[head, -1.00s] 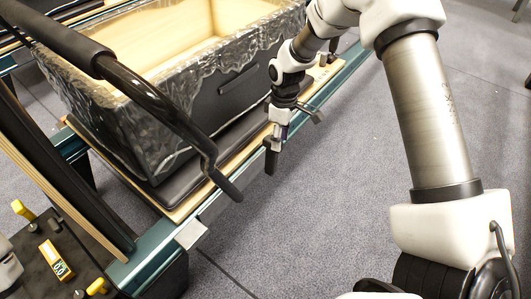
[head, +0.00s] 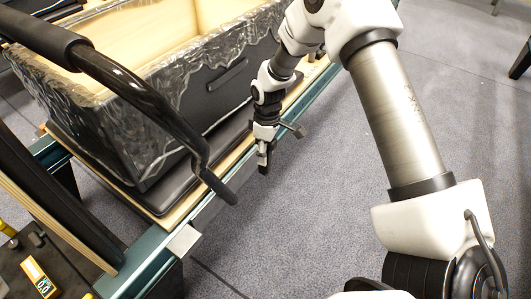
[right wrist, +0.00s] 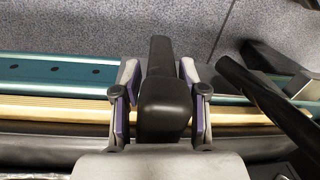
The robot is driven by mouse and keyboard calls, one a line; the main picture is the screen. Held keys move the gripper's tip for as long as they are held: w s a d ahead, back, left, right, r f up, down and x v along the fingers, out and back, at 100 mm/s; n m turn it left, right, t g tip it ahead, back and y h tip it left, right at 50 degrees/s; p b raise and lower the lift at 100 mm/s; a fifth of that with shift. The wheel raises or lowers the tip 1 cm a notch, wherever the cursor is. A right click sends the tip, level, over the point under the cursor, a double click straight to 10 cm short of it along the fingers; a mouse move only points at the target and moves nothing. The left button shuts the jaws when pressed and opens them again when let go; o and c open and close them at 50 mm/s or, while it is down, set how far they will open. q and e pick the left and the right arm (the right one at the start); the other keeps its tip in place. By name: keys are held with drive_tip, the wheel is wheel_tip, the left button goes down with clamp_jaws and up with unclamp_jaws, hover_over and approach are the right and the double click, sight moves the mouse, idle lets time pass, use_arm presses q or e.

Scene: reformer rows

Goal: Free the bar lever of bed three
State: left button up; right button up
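A black lever (head: 265,158) hangs at the outer side of the nearest bed's teal rail (head: 222,192) in the head view. My right gripper (head: 264,138) points down over it. In the right wrist view my right gripper (right wrist: 160,85) has its fingers on either side of the black lever (right wrist: 163,108), with narrow gaps, so it looks open around it. The bed's black bar (head: 150,100) slants across the head view, its bent end left of my gripper. It also shows at the right of the wrist view (right wrist: 262,98). My left gripper is out of view.
A plastic-lined crate (head: 190,105) stands on the bed beside my right gripper. A grey tab (head: 293,129) sticks out just right of it. A yellow device (head: 38,276) lies at bottom left. The carpet (head: 310,220) right of the rail is clear.

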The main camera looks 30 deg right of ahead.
clamp_jaws()
